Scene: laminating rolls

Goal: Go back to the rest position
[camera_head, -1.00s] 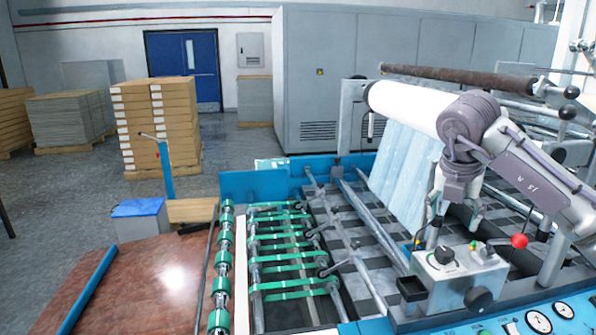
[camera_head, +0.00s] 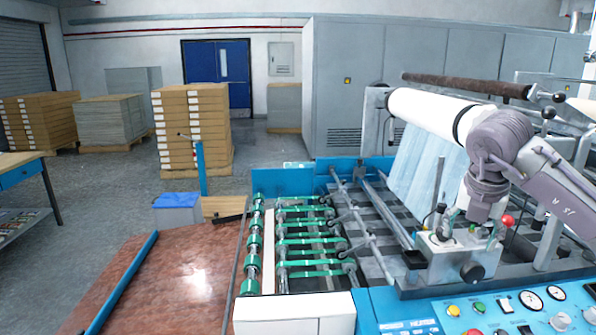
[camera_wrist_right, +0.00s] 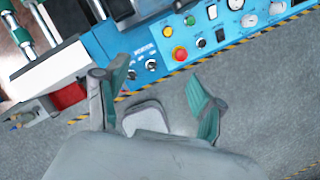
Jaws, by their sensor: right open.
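My right arm comes in from the right in the head view and bends down in front of the laminating machine. Its right gripper (camera_head: 468,228) hangs close to the grey control box (camera_head: 462,256); I cannot tell there whether they touch. In the right wrist view the two green-padded fingers of the right gripper (camera_wrist_right: 160,103) stand wide apart, with nothing held between them. Grey floor (camera_wrist_right: 255,90) lies beyond the fingers. My left gripper is not in view.
A blue control panel (camera_head: 400,308) with buttons and gauges edges the machine. A white film roll (camera_head: 430,108) lies behind my arm. Green-banded rollers (camera_head: 310,238) and a brown board (camera_head: 180,275) are left of it. Boxes (camera_head: 195,128) are stacked behind; open floor lies at left.

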